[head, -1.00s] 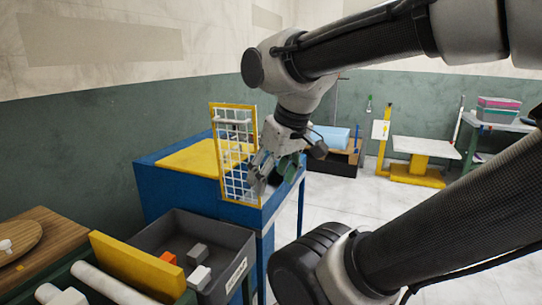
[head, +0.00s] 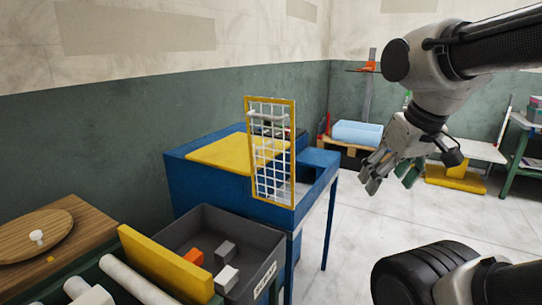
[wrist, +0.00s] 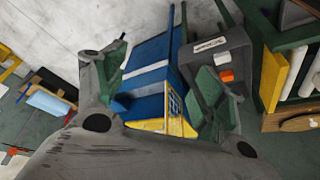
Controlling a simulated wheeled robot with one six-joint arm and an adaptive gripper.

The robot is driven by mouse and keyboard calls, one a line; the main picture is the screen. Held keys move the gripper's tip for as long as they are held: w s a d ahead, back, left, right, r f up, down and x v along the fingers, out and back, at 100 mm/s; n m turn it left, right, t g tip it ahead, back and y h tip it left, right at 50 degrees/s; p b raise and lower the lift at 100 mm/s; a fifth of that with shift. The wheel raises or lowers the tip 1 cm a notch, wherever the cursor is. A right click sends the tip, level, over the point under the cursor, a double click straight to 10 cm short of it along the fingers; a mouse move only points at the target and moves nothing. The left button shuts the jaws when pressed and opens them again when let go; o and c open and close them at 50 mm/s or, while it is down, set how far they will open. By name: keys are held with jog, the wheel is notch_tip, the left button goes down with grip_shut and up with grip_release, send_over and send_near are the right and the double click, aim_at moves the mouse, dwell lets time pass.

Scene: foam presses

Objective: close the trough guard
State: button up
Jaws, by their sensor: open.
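The trough guard (head: 292,160) is a yellow frame with white mesh and a grey handle bar near its top. It stands upright on the blue press (head: 190,188), beside the yellow top panel (head: 222,153). In the wrist view, part of the mesh guard (wrist: 175,104) shows between my fingers, small and seen at an angle. My gripper (head: 391,180) is open and empty, to the right of the guard and clear of it, over the floor. In the wrist view my gripper's fingers (wrist: 165,75) are spread wide. The trough itself is hard to make out.
A grey bin (head: 262,262) with small blocks stands in front of the press. A bench with a round wooden board (head: 35,240) is at left. A pallet with a light blue roll (head: 357,132) and a yellow lift stand (head: 455,180) are behind. Floor right of the press is open.

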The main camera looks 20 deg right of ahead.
jog(key=shift+a, duration=0.15)
jog(key=c, duration=0.3)
jog(key=w+a+f+n, duration=0.1)
jog(key=a, duration=0.2)
jog(key=w+a+f+n+g, duration=0.1)
jog(key=w+a+n, duration=0.1)
jog(key=a, duration=0.1)
jog(key=w+a+n+g, duration=0.1)
jog(key=a+n, duration=0.1)
jog(key=shift+w+a+f, duration=0.15)
jog(key=shift+a+f, duration=0.25)
grip_shut()
jog(key=w+a+r+n+t+h, duration=0.25)
jog(key=w+a+n, duration=0.25)
jog(key=a+n, duration=0.4)
jog(key=w+a+r+n+t+h, duration=0.1)
jog(key=w+a+n+h, duration=0.35)
jog(key=a+n, duration=0.5)
jog(key=w+a+r+n+t+h, duration=0.25)
jog(key=w+r, duration=0.25)
jog(key=r, duration=0.3)
jog(key=w+r+x, duration=0.1)
jog(key=x, duration=1.1)
jog(key=shift+w+d+r+n+y, duration=0.2)
jog(key=shift+d+r+n+y, duration=0.05)
jog(key=shift+d+n+y, duration=0.2)
